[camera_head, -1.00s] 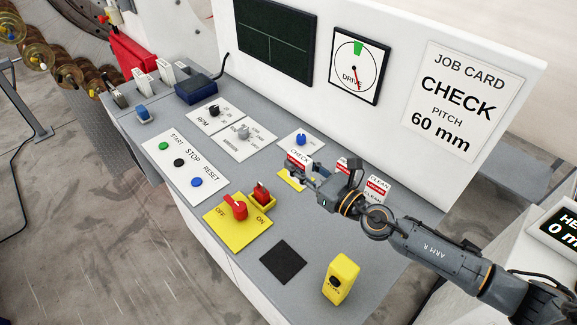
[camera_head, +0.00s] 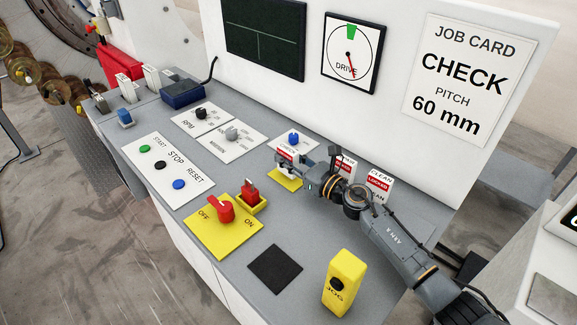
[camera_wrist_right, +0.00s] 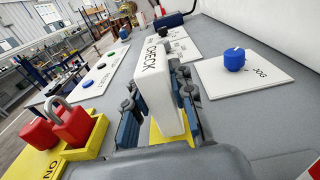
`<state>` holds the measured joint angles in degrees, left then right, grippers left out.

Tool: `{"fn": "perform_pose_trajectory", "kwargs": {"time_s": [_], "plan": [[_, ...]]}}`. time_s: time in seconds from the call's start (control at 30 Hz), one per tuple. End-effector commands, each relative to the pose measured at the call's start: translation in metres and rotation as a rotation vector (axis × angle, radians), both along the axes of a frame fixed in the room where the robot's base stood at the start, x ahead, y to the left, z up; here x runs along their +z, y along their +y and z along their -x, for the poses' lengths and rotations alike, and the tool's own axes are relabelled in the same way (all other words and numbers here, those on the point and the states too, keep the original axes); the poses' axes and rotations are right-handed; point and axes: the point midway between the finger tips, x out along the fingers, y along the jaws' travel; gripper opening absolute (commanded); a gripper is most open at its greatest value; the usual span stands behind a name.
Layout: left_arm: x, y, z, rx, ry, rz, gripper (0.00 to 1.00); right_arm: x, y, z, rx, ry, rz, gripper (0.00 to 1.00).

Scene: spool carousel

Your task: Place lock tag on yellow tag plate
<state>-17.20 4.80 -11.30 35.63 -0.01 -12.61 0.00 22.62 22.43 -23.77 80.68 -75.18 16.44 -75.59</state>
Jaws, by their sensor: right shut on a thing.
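A white lock tag marked CHECK, with a red band, (camera_head: 287,155) stands upright in my right gripper (camera_head: 309,172). In the right wrist view the gripper (camera_wrist_right: 158,100) is shut with its fingers on both sides of the tag (camera_wrist_right: 157,88). The yellow tag plate (camera_head: 286,182) lies on the grey console just below the tag, and part of it (camera_wrist_right: 160,136) shows under the tag in the wrist view. The fingers hide part of the plate, and I cannot tell whether the tag touches it. My left gripper is not in view.
Another tag (camera_head: 347,168) and a CLEAN LOCKED tag (camera_head: 379,184) stand close to the right arm. A blue JOG knob (camera_wrist_right: 234,59) is near the gripper. A red padlock (camera_head: 250,192), a red switch (camera_head: 222,210) and a yellow JOG box (camera_head: 343,283) are in front.

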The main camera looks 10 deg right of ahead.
Motion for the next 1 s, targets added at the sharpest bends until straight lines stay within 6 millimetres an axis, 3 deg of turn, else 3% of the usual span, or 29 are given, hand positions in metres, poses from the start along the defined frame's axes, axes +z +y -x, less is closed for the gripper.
{"fn": "perform_pose_trajectory", "kwargs": {"time_s": [0.1, 0.5, 0.53, 0.63, 1.0], "plan": [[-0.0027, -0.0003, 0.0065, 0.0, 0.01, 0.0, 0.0, -0.0089, -0.0003, -0.0006, -0.002, -0.001, -0.003, 0.0], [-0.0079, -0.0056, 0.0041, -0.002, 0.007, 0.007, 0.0, -0.0143, -0.0005, -0.0002, -0.001, -0.003, 0.001, 0.0], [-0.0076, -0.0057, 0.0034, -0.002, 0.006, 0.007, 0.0, -0.014, -0.0005, -0.0002, -0.001, -0.003, 0.001, 0.26], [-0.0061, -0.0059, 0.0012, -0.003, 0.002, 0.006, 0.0, -0.0129, -0.0005, -0.0002, -0.001, -0.003, 0.001, 0.46], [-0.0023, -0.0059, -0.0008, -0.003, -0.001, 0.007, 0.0, -0.0096, -0.0005, -0.0002, -0.001, -0.003, 0.001, 0.46]]}}
